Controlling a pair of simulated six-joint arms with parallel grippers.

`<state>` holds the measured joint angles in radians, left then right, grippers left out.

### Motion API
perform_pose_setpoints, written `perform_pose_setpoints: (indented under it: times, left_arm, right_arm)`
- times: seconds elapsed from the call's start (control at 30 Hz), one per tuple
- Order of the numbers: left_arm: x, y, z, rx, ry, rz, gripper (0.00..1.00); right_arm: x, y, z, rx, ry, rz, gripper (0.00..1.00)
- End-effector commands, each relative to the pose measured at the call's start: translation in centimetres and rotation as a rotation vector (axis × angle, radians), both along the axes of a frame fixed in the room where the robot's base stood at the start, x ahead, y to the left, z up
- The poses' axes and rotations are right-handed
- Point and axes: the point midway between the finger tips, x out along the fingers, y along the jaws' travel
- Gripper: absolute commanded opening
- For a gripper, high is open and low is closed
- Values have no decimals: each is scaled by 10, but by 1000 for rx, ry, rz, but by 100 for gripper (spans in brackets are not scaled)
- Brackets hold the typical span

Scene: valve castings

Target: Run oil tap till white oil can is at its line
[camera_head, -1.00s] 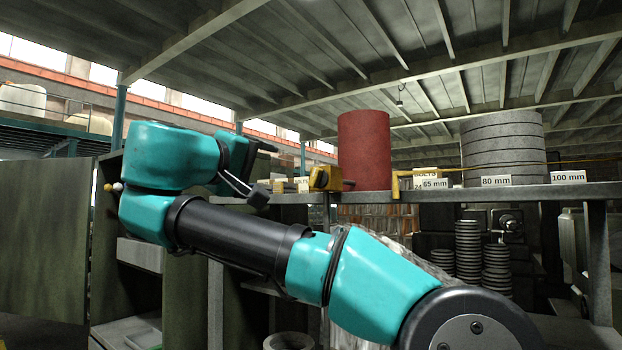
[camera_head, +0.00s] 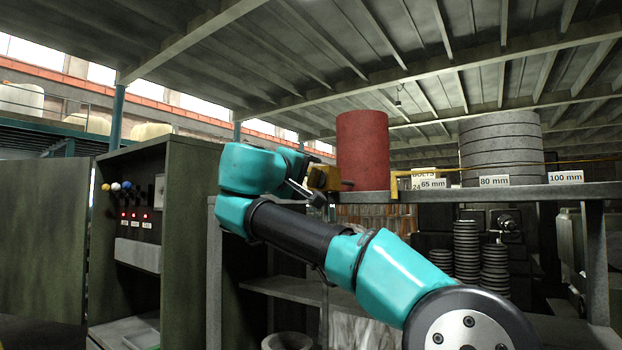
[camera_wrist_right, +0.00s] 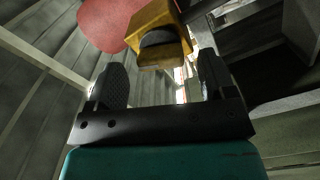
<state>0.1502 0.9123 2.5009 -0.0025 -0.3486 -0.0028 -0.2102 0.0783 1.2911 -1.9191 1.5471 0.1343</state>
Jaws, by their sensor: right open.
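A red drum (camera_head: 363,150) stands on the shelf. A yellow block (camera_head: 324,178) with a dark stub sits at its lower left; it looks like the tap, but I cannot tell for sure. My right gripper (camera_head: 308,186) is beside the block, partly hidden behind my arm. In the right wrist view my gripper (camera_wrist_right: 162,85) is open and empty, and the yellow block (camera_wrist_right: 157,25) with its dark round end lies just beyond the fingertips. The red drum (camera_wrist_right: 105,22) shows behind it. I cannot make out a white oil can. My left gripper is out of view.
A cabinet (camera_head: 178,215) with coloured knobs and red lights stands at left. The shelf (camera_head: 475,193) carries grey rings (camera_head: 500,147) and size labels. A grey round vessel (camera_head: 287,341) is low in the middle. Dark stacked parts (camera_head: 467,250) stand under the shelf.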

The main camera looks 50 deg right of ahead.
Motion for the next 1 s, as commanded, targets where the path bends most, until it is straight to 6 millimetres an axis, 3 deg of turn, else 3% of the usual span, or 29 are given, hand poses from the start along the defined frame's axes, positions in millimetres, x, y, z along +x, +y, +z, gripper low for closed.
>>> perform_pose_setpoints:
  times: [0.2,0.5,1.0]
  left_arm:
    - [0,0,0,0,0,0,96]
    - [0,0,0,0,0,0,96]
    - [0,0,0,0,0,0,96]
  right_arm:
    - [3,-18,0,-1,1,1,77]
    - [3,-20,0,0,1,1,77]
    - [3,-20,0,0,1,1,30]
